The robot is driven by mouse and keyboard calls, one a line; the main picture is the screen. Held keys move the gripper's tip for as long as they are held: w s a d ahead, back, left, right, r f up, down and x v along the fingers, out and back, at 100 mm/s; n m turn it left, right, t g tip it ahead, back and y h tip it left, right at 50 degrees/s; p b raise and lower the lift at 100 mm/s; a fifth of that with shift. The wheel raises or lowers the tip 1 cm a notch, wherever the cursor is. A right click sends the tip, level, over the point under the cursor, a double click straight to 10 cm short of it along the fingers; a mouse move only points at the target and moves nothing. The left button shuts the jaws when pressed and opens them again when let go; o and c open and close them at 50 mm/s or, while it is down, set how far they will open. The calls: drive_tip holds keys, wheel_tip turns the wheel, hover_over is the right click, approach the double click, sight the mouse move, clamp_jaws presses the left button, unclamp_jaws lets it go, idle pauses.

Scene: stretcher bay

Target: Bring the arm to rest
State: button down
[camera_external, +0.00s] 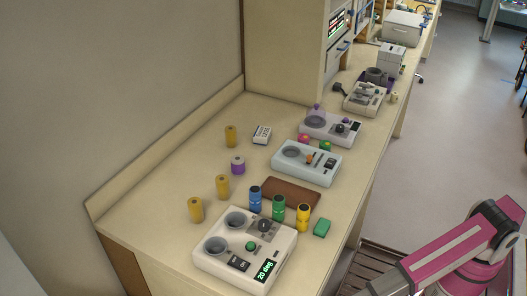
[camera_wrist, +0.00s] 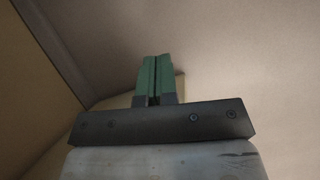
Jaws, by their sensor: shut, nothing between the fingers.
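My gripper (camera_wrist: 154,78) shows in the wrist view with its two green fingers side by side and only a thin dark line between them. It is shut and holds nothing. The wrist view faces plain beige and brown surfaces, and no object is near the fingertips. In the external view my magenta and grey arm is at the lower right, beside the bench. The gripper itself cannot be made out in that view.
A long beige bench (camera_external: 150,212) runs along the wall. It bears a white two-well device (camera_external: 220,262), a light blue device (camera_external: 300,174), a brown mat (camera_external: 292,187), coloured bottles and yellow cylinders. Grey floor (camera_external: 425,150) right of the bench is open.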

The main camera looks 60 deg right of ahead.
drive_tip(key=w+d+r+m+y, duration=0.1)
drive_tip(key=d+m, duration=0.4)
drive_tip(key=d, duration=0.9)
drive_tip(key=w+d+r+m+y, duration=0.2)
drive_tip(key=d+m, duration=0.3)
drive_tip(key=d, duration=1)
drive_tip(key=w+d+r+m+y, duration=0.2)
drive_tip(key=d+m, duration=0.3)
drive_tip(key=d, duration=0.9)
drive_tip(key=shift+w+d+r, duration=0.3)
drive_tip(key=shift+w+r, duration=0.1)
drive_tip(key=shift+w, duration=0.2)
